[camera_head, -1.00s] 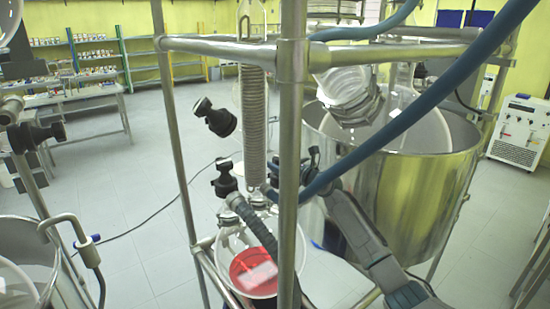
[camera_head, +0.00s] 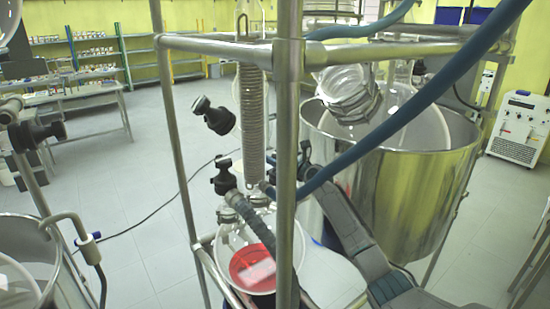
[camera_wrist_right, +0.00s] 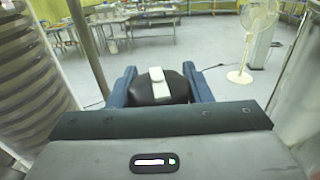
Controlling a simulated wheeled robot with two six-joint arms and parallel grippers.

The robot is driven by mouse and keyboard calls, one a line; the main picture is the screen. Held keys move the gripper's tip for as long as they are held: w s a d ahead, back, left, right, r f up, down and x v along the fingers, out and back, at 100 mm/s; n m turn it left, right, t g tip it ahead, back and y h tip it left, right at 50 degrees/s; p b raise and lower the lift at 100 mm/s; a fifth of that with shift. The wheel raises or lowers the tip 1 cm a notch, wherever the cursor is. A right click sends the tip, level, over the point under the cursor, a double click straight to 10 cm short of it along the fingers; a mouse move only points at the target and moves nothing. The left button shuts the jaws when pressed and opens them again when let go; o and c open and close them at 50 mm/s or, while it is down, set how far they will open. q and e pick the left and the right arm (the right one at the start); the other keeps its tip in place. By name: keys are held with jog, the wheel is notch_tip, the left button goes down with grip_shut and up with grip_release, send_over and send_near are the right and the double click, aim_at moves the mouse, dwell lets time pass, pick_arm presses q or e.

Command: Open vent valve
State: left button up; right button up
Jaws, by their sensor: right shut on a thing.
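My right gripper (camera_wrist_right: 158,86) is shut on a rounded black knob (camera_wrist_right: 150,96) with a white lever-like piece (camera_wrist_right: 160,86) on top. Its blue fingers stand on either side of the knob in the right wrist view. I take this to be the vent valve. In the head view, my right gripper (camera_head: 304,160) is beside the steel post, with its tip partly hidden there. The valve cannot be made out in that view. My left gripper is not in view.
A steel post (camera_head: 288,130) and thick blue hose (camera_head: 420,105) cross close to my right arm. A coiled glass condenser (camera_head: 252,120) stands above a vessel with red liquid (camera_head: 252,268). A large steel vessel (camera_head: 410,200) stands right.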

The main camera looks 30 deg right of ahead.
jog(key=shift+f+y+b, duration=0.2)
jog(key=shift+y+b, duration=0.1)
jog(key=shift+b, duration=0.35)
jog(key=n+g+y+b, duration=0.1)
jog(key=y+b, duration=0.1)
jog(key=b, duration=0.1)
jog(key=n+g+y+b, duration=0.1)
jog(key=n+y+b, duration=0.1)
jog(key=b, duration=0.1)
jog(key=n+y+b, duration=0.2)
jog(key=b, duration=0.1)
jog(key=shift+s+a+g+y, duration=0.1)
jog(key=shift+a+g+y, duration=0.2)
jog(key=shift+g, duration=0.1)
jog(key=n+g+y, duration=0.1)
jog(key=n+g+y+b, duration=0.1)
jog(key=y, duration=0.1)
jog(key=n+g+y+b, duration=0.1)
jog(key=g, duration=0.1)
jog(key=shift+s+a+r+n, duration=0.25)
jog(key=shift+r+n, duration=0.05)
jog(key=shift+n, duration=0.1)
jog(key=shift+s+n+g+y+b, duration=0.1)
jog(key=shift+n+g+y+b, duration=0.65)
jog(key=shift+g, duration=0.25)
jog(key=shift+s+a+r+n+g+y+b, duration=0.1)
jog(key=shift+n+g+y+b, duration=0.35)
jog(key=shift+g, duration=0.25)
jog(key=o, duration=1)
